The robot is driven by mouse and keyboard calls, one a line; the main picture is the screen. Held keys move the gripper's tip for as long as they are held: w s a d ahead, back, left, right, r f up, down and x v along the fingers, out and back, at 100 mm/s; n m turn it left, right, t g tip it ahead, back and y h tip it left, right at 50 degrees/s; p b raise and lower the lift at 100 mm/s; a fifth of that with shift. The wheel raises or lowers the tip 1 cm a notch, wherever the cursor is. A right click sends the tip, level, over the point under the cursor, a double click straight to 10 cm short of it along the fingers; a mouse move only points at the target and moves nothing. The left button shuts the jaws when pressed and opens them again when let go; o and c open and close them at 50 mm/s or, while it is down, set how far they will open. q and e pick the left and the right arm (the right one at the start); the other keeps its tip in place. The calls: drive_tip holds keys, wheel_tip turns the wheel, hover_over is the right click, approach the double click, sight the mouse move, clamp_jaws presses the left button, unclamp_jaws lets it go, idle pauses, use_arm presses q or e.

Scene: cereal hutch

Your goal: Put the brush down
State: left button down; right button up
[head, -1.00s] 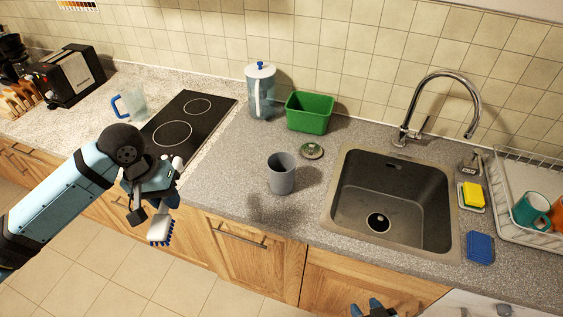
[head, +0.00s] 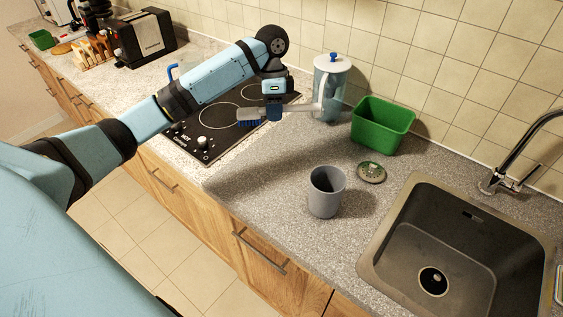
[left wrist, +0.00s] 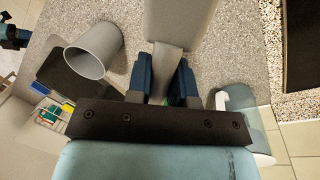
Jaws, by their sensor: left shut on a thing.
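My left gripper (head: 273,112) is shut on the handle of the brush (head: 298,111), a pale brush with blue bristles (head: 250,118). In the head view it holds the brush roughly level, bristles to the left and down, in front of the pitcher. The brush appears to be above the counter; any contact there is hard to tell. In the left wrist view the pale brush (left wrist: 182,22) sits between the blue fingers. A dark and blue part at that view's left edge seems to be my right arm; its jaws cannot be made out.
A grey cup (head: 326,192) stands near the counter's front edge. A green tub (head: 382,125), a small round lid (head: 371,172) and a clear pitcher (head: 329,88) stand behind. The hob (head: 215,118) lies left, the sink (head: 450,250) right. Bare counter (head: 255,180) lies left of the cup.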

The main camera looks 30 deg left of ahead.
use_arm(q)
hover_over(275, 169)
drive_tip(key=f, duration=1.3)
drive_tip(key=shift+w+a+f+p, duration=0.15)
drive_tip(key=shift+w+f+p, duration=0.1)
drive_tip(key=shift+f+p, duration=0.1)
wheel_tip(275, 169, down, 4)
drive_tip(key=shift+f, duration=0.1)
use_arm(e)
drive_tip(key=shift+s+d+r, duration=0.1)
drive_tip(key=shift+s+r, duration=0.1)
drive_tip(key=shift+s, duration=0.1)
drive_tip(key=shift+r, duration=0.1)
use_arm(q)
drive_tip(key=c, duration=1)
unclamp_jaws()
drive_tip(key=shift+f, duration=0.15)
drive_tip(key=r, duration=0.4)
drive_tip(key=w+a+r, duration=0.1)
drive_tip(key=r, duration=0.7)
drive_tip(key=shift+w+a+r+b, duration=0.1)
drive_tip(key=shift+w+a+b, duration=0.2)
drive_tip(key=shift+w, duration=0.1)
use_arm(e)
drive_tip(key=shift+d+f, duration=0.1)
drive_tip(key=shift+f, duration=0.4)
use_arm(q)
drive_tip(key=shift+s, duration=0.1)
